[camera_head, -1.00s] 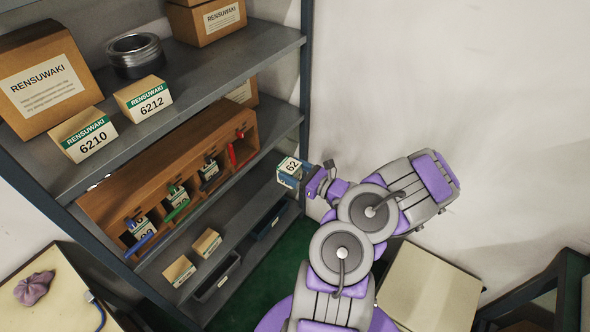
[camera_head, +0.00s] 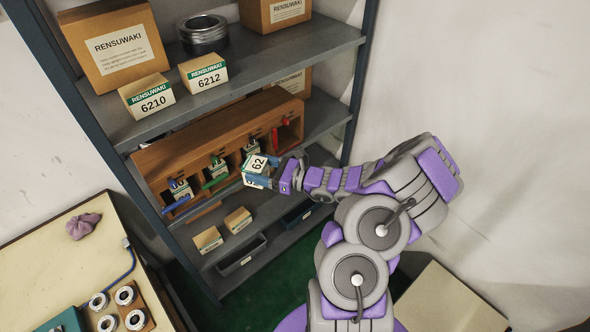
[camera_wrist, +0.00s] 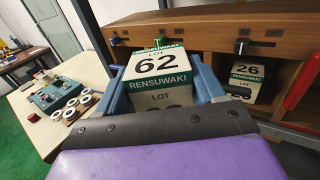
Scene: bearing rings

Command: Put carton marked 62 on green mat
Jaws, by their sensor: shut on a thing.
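The carton marked 62 (camera_head: 255,165) is small, with a white-and-green label. My gripper (camera_head: 264,171) is shut on it and holds it in the air in front of the shelf rack. In the wrist view the carton (camera_wrist: 158,75) sits between the two blue fingers of my gripper (camera_wrist: 163,82), its label reading LOT 62 RENSUWAKI.
The wooden rack (camera_head: 215,145) with coloured levers and cartons, one marked 26 (camera_wrist: 245,78), is close behind the held carton. Cartons 6210 (camera_head: 148,97) and 6212 (camera_head: 204,73) stand above.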

